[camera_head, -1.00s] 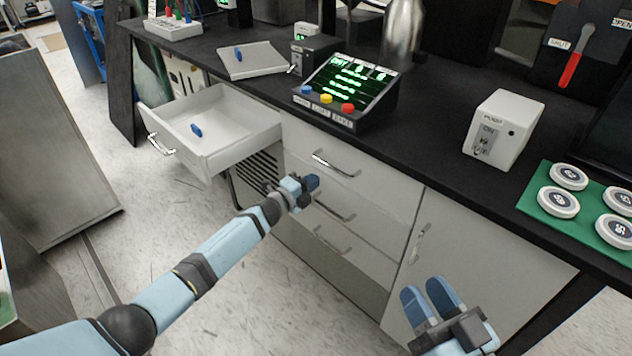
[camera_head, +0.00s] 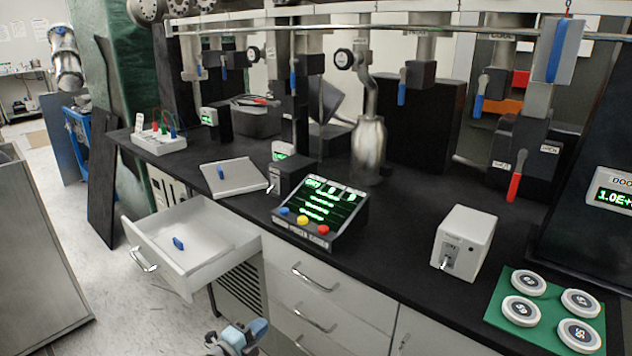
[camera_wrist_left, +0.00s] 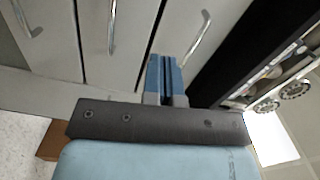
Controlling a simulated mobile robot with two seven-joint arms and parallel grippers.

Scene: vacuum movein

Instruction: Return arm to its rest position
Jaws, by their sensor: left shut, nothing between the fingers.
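My left gripper (camera_head: 243,334) shows at the bottom of the head view, in front of the drawer fronts and below the open drawer. Its two blue fingers (camera_wrist_left: 166,78) are together in the left wrist view, with nothing between them. They appear apart from the drawer fronts and handles. Most of the left arm is below the edge of the head view. My right gripper is not in view.
An open white drawer (camera_head: 150,222) with a blue piece (camera_head: 179,243) inside juts out at left. The black counter (camera_head: 395,255) holds a control panel (camera_head: 318,213), a white switch box (camera_head: 463,242) and a green mat (camera_head: 497,303) with round discs. Floor at left is partly clear.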

